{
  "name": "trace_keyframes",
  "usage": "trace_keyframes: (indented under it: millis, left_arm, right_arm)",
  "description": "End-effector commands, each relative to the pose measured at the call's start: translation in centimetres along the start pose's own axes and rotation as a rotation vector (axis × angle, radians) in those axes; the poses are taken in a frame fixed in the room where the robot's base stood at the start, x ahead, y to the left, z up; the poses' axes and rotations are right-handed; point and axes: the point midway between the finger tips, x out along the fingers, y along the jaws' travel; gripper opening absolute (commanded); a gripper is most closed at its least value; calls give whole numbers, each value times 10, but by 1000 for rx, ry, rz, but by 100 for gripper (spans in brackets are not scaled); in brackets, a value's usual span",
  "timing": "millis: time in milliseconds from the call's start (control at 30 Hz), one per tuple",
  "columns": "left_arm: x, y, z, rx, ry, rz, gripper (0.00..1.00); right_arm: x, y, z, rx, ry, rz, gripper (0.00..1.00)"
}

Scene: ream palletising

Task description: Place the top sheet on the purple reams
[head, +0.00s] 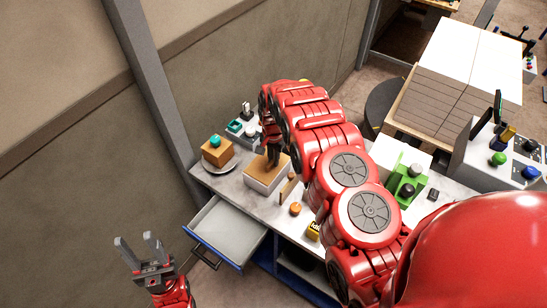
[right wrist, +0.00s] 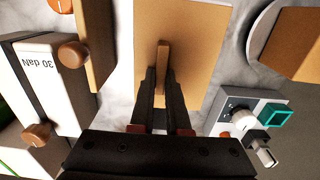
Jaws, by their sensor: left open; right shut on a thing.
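My right gripper (head: 273,152) is over the worktable, partly hidden by my arm. In the right wrist view its fingers (right wrist: 162,76) are shut on a slim tan handle (right wrist: 163,52) above a flat tan board (right wrist: 185,30). In the head view the board (head: 268,171) tops a pale block; I cannot tell whether it is lifted. My left gripper (head: 141,246) is open and empty, left of the open drawer. No purple reams and no clearly identifiable top sheet show. Brown stacked layers (head: 433,97) with white tops (head: 470,48) stand at the upper right.
An open drawer (head: 228,229) juts from the worktable's front. A wooden block (head: 217,152) on a plate, a teal-marked control box (right wrist: 252,118), a white block (right wrist: 52,75) marked "30 daN" and a green device (head: 405,184) crowd the tabletop. A wall stands behind.

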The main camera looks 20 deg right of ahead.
Motion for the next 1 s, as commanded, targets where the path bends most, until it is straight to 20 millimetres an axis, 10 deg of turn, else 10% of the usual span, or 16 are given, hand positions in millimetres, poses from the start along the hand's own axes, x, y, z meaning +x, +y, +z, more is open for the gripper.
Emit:
trace_keyframes:
  millis: [200,233,367,1000]
  left_arm:
    - [-5,0,1,0,0,0,47]
    - [-3,0,0,0,0,0,47]
    - [-3,0,0,0,0,0,47]
    - [-10,0,2,0,0,0,47]
  right_arm:
    - [6,0,0,-1,0,0,0]
    - [4,0,0,-1,0,0,19]
    - [4,0,0,-1,0,0,43]
    - [-15,-2,-1,0,2,-2,44]
